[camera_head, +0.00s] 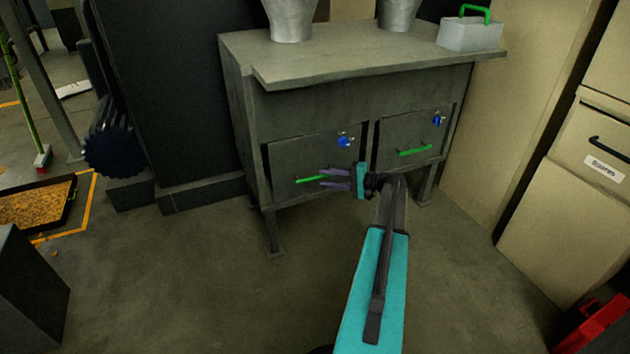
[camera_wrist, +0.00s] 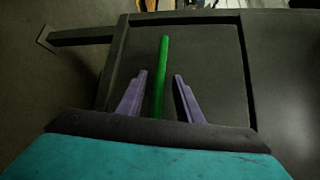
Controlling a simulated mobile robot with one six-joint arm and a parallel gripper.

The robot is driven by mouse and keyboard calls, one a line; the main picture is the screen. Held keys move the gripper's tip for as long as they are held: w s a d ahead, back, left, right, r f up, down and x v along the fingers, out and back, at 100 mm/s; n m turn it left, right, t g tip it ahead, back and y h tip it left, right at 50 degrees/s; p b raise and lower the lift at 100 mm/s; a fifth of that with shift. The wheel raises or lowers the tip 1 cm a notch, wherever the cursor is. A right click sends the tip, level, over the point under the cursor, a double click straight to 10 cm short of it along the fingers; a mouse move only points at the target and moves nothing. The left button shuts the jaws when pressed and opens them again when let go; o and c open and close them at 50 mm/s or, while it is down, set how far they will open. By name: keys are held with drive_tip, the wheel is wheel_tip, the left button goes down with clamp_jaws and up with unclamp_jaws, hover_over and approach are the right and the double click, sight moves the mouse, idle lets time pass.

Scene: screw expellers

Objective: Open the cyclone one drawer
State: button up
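A grey metal cabinet holds two drawers side by side. The left drawer (camera_head: 290,165) has a green bar handle (camera_head: 304,181), and its front looks closed or nearly so. The right drawer (camera_head: 405,130) also has a green handle (camera_head: 415,150) and looks closed. I see no label telling which drawer is cyclone one. My gripper (camera_head: 321,178) is at the left drawer's handle, with its purple fingers open. In the wrist view, the green handle (camera_wrist: 165,55) runs between the two fingers (camera_wrist: 160,75), with gaps on both sides. The handle's near end is hidden behind my gripper.
Blue knobs (camera_head: 346,141) sit above each handle. The cabinet top (camera_head: 350,58) carries two metal cones (camera_head: 290,18) and a grey box with a green handle (camera_head: 470,34). Beige drawer units (camera_head: 570,190) stand at right. The floor (camera_head: 220,290) before the cabinet is clear.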

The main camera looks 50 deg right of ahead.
sight(318, 178)
drive_tip(key=shift+b+x, duration=0.5)
drive_tip(key=shift+x, duration=2)
clamp_jaws()
drive_tip(key=shift+s, duration=0.1)
